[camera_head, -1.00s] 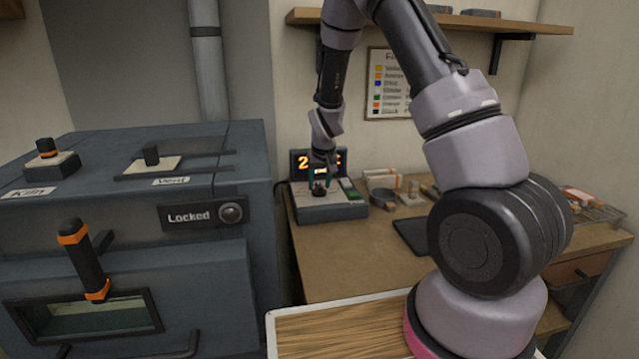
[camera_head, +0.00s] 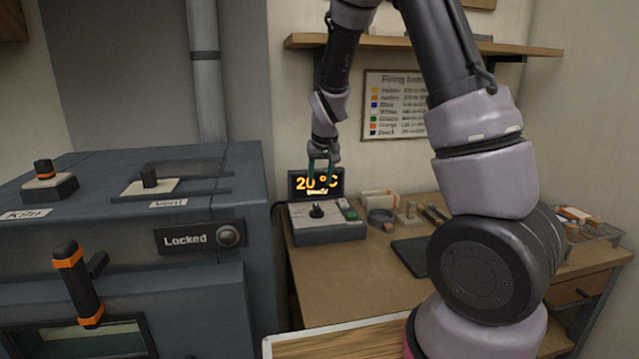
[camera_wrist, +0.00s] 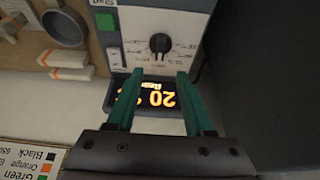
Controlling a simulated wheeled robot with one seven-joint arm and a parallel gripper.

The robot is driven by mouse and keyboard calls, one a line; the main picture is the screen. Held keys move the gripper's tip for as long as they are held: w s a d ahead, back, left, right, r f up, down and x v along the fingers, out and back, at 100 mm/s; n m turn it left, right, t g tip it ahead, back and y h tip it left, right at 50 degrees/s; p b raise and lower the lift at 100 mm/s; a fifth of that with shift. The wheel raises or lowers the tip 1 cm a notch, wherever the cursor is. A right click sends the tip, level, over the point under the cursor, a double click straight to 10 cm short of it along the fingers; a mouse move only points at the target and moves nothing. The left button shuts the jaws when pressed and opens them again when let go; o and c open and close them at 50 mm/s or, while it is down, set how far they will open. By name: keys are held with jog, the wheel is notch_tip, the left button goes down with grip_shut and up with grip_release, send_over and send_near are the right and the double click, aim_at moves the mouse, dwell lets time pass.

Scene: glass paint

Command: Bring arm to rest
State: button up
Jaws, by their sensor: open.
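My gripper (camera_head: 318,163) hangs from my raised arm in front of the lit display (camera_head: 316,184), above the control box (camera_head: 328,228). It is open and holds nothing. In the wrist view its two green fingers (camera_wrist: 160,80) stand apart, with the display (camera_wrist: 150,97) showing between them. The display reads 20 °C, with a smaller word under it. The black dial knob (camera_head: 317,210) on the control box is clear of the fingers. It also shows in the wrist view (camera_wrist: 160,43), beyond the fingertips.
The blue-grey kiln (camera_head: 120,240) stands at left, with a "Locked" panel (camera_head: 200,238). A wall shelf (camera_head: 390,45) and a firing chart (camera_head: 395,105) are behind my arm. On the workbench (camera_head: 350,275) are a round dish (camera_head: 381,218), small boxes (camera_head: 378,198) and a dark tray (camera_head: 411,255).

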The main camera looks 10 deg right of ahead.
jog(key=s+d+r+m+t+y, duration=0.1)
jog(key=s+d+r, duration=0.1)
jog(key=s+r, duration=0.5)
jog(key=s+d+r+m+y, duration=0.1)
jog(key=s+d+r, duration=0.1)
jog(key=s+r, duration=0.5)
jog(key=s+d+r+m+t, duration=0.1)
jog(key=s+r, duration=0.3)
jog(key=s, duration=0.3)
jog(key=s+d+r+m, duration=0.1)
jog(key=s+r, duration=0.4)
jog(key=s, duration=0.2)
jog(key=shift+s+t, duration=0.35)
jog(key=shift+t, duration=0.05)
